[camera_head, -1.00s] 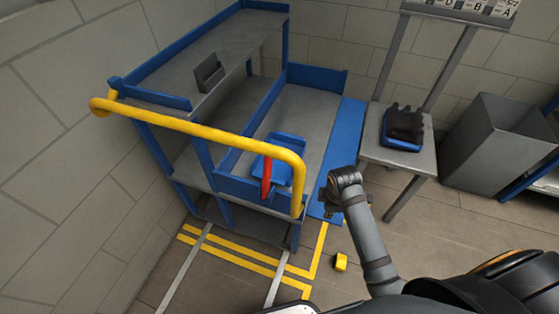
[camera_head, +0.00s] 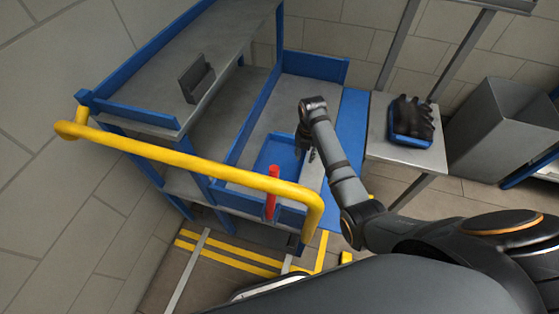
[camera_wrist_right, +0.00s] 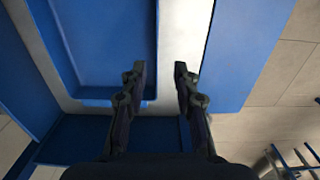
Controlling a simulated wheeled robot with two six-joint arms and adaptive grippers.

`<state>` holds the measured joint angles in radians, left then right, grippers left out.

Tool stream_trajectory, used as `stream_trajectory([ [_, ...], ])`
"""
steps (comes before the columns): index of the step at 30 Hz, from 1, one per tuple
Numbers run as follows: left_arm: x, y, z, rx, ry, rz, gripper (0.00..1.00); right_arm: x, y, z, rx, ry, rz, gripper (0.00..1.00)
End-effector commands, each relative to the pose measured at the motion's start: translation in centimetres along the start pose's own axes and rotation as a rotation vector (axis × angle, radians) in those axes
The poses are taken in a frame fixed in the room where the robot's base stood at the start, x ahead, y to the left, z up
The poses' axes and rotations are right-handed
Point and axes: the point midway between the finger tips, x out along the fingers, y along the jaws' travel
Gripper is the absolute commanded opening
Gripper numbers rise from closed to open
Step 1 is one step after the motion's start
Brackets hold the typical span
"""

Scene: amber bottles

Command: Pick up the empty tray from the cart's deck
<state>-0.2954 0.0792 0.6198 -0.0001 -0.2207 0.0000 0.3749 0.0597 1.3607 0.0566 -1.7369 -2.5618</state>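The empty blue tray (camera_head: 279,157) lies on the grey lower deck (camera_head: 262,128) of the blue cart, close behind its yellow handle. In the right wrist view, the tray (camera_wrist_right: 108,40) fills the upper left. My right gripper (camera_head: 306,150) is above the tray's right side. In the right wrist view, the right gripper (camera_wrist_right: 161,75) is open and empty. One finger overlaps the tray's edge and the other is over the deck beside it. I cannot tell how high the fingertips are above the rim. My left gripper is not in view.
The cart's yellow handle (camera_head: 180,151) crosses in front, with a red upright piece (camera_head: 271,192) near the tray. A grey holder (camera_head: 196,78) stands on the upper shelf. On the right, a blue tray with black gloves (camera_head: 412,117) sits on a grey table (camera_head: 385,148).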

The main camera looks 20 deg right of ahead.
Motion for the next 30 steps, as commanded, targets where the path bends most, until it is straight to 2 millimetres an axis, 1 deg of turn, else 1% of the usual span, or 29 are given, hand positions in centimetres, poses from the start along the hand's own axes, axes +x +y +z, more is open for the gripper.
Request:
stream_trajectory([
  [1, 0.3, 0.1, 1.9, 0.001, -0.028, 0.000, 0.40, 1.2, 0.0, -0.1, 0.000, 0.003, -0.001, 0.30],
  [3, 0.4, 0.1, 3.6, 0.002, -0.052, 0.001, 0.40, 2.2, 0.0, 0.0, 0.001, 0.002, -0.001, 0.30],
  [4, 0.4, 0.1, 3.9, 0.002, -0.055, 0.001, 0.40, 2.6, 0.0, 0.0, 0.001, 0.001, 0.000, 0.30],
  [5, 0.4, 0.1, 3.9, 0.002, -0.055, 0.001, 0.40, 2.8, 0.0, 0.0, 0.001, 0.001, 0.000, 0.30],
  [7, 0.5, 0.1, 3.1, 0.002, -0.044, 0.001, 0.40, 3.1, 0.0, 0.0, 0.001, 0.000, 0.000, 0.30],
  [11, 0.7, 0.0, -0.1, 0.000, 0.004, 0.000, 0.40, 3.5, 0.1, 0.1, 0.001, -0.001, 0.001, 0.30],
  [12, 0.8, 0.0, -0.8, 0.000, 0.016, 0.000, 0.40, 4.0, 0.1, 0.2, 0.001, 0.001, -0.001, 0.30],
  [14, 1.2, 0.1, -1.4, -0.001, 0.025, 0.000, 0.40, 5.1, 0.2, 0.4, 0.002, 0.002, -0.001, 0.30],
  [15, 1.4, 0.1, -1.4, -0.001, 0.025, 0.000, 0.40, 5.9, 0.2, 0.6, 0.002, 0.002, -0.001, 0.30],
  [18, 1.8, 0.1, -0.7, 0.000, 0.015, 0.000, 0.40, 7.5, 0.3, 0.7, 0.002, 0.001, 0.000, 0.30],
  [21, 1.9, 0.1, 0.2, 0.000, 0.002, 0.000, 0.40, 8.2, 0.3, 0.7, 0.001, -0.001, 0.001, 0.30],
  [24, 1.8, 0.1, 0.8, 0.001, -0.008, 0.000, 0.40, 8.3, 0.3, 0.7, 0.001, -0.001, 0.001, 0.30],
  [28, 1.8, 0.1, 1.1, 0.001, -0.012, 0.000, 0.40, 8.3, 0.3, 0.7, 0.001, -0.001, 0.001, 0.30],
  [30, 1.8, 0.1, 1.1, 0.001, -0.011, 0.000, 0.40, 8.3, 0.3, 0.7, 0.002, -0.001, 0.001, 0.21],
])
